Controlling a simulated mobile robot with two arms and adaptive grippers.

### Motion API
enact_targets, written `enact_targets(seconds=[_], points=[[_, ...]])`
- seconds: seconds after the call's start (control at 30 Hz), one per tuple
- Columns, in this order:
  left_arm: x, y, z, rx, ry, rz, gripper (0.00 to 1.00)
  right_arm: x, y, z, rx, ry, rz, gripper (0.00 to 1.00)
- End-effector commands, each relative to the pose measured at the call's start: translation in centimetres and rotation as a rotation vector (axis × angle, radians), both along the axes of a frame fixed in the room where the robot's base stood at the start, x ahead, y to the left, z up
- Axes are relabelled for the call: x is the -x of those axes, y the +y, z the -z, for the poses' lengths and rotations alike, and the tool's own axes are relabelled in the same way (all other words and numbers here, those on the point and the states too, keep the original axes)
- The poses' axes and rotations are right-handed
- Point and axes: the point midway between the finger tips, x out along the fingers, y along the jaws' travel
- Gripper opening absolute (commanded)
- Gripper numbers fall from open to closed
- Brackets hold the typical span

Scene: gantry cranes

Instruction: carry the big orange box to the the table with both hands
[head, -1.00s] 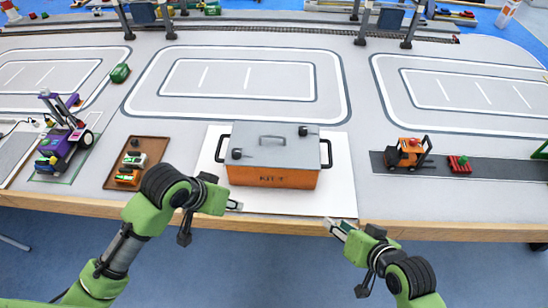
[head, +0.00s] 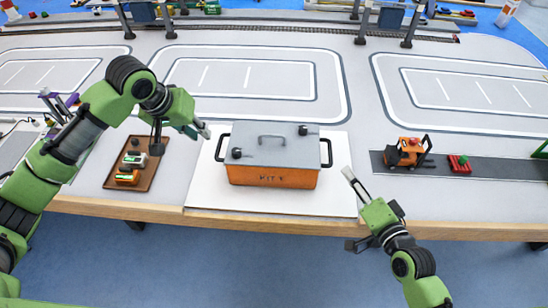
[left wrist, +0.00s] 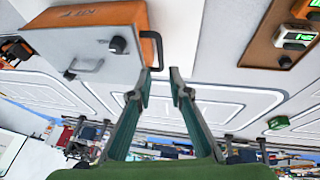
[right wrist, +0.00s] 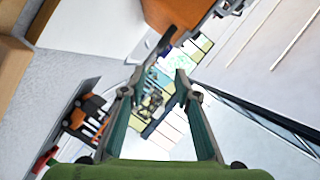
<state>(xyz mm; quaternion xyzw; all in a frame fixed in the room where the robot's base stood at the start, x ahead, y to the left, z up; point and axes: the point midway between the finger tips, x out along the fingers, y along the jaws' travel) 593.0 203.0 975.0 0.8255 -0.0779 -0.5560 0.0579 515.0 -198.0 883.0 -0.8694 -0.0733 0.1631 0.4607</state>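The big orange box (head: 272,177) with a grey lid stands upright on a white board (head: 270,201) near the table's front edge. It has a black handle on its left side (head: 222,148) and one on its right side (head: 327,153). My left gripper (head: 203,130) is above and left of the left handle. In the left wrist view its fingers (left wrist: 162,80) are spread and empty, just short of the box (left wrist: 90,15). My right gripper (head: 350,176) is low, right of the right handle. In the right wrist view its fingers (right wrist: 160,85) are spread and empty, with the box (right wrist: 175,10) ahead.
A brown tray (head: 148,177) with small vehicles is on the left, partly below my left arm. Marked grey table surface (head: 250,100) behind the box is clear.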

Motion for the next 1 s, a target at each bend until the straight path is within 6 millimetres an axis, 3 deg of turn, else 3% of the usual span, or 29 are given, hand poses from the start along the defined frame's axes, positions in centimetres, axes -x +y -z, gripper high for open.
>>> enact_targets(seconds=[0.23, 0.7, 1.0], points=[[-0.5, -0.3, 1.5, 0.000, 0.002, 0.001, 0.18, -1.5, 0.4, 0.3, 0.001, -0.002, 0.000, 0.29], [-3.8, -2.1, 9.5, 0.000, 0.002, 0.000, 0.18, -9.9, 3.0, 2.2, 0.001, -0.001, -0.001, 0.29], [-5.0, -2.6, 12.3, -0.002, 0.000, 0.001, 0.18, -12.7, 3.8, 2.9, 0.003, 0.000, -0.001, 0.29]])
